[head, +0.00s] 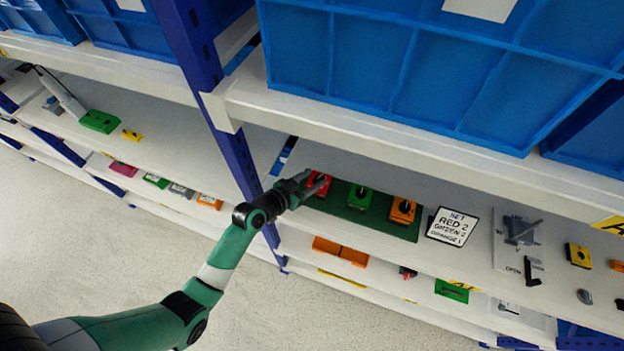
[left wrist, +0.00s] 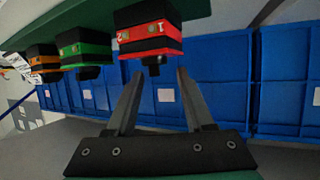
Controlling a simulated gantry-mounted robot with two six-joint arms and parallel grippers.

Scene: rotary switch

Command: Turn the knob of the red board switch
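The red board switch (head: 318,184) sits at the left end of a dark green board (head: 341,205) on the shelf. In the left wrist view the red switch (left wrist: 149,36) shows with the marks 1 and 2, and its black knob (left wrist: 152,65) points toward my gripper. My left gripper (head: 308,184) is at the red switch in the head view. In the left wrist view its two fingers (left wrist: 158,78) are apart, one on each side of the knob's tip, with gaps visible. My right gripper is not in view.
A green switch (head: 359,197) and an orange switch (head: 402,210) stand to the right on the same board. A sign (head: 452,227) reads SET RED 2, GREEN 2, with a blurred orange line. A blue post (head: 218,110) and the upper shelf with blue bins (head: 430,65) are close by.

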